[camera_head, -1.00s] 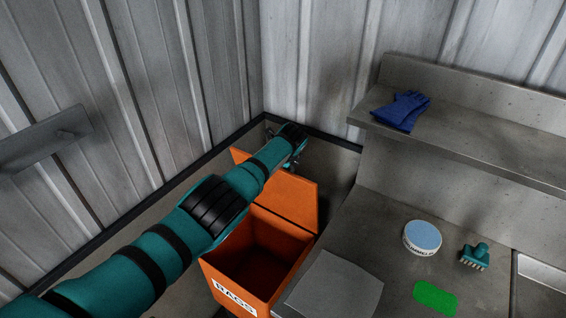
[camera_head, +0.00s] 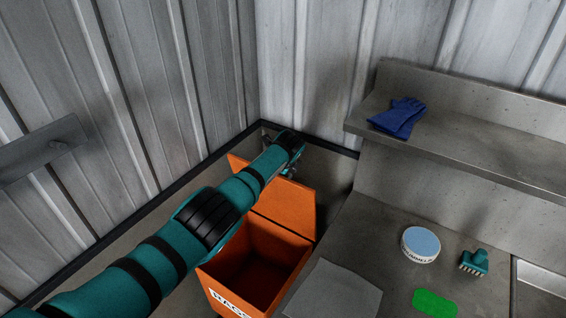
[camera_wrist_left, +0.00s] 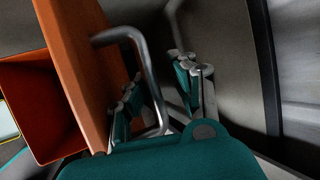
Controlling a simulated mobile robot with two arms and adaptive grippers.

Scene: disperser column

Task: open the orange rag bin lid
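The orange rag bin (camera_head: 285,248) stands beside the counter, its mouth uncovered and its inside looking empty. Its orange lid (camera_head: 287,207) is raised and stands up at the back of the bin; it also shows in the left wrist view (camera_wrist_left: 75,50). A grey bar handle (camera_wrist_left: 124,34) sticks out from the lid's outer face. My left gripper (camera_wrist_left: 158,80) is behind the lid, its fingers apart, one on each side of the handle bar. In the head view the gripper (camera_head: 293,165) is partly hidden by my wrist. My right gripper is out of view.
The counter (camera_head: 370,235) right of the bin holds a grey sheet (camera_head: 332,290), a round tub (camera_head: 421,243), a teal brush (camera_head: 474,261) and a green pad (camera_head: 435,302). Blue gloves (camera_head: 400,118) lie on the shelf above. Metal walls close off the corner behind the bin.

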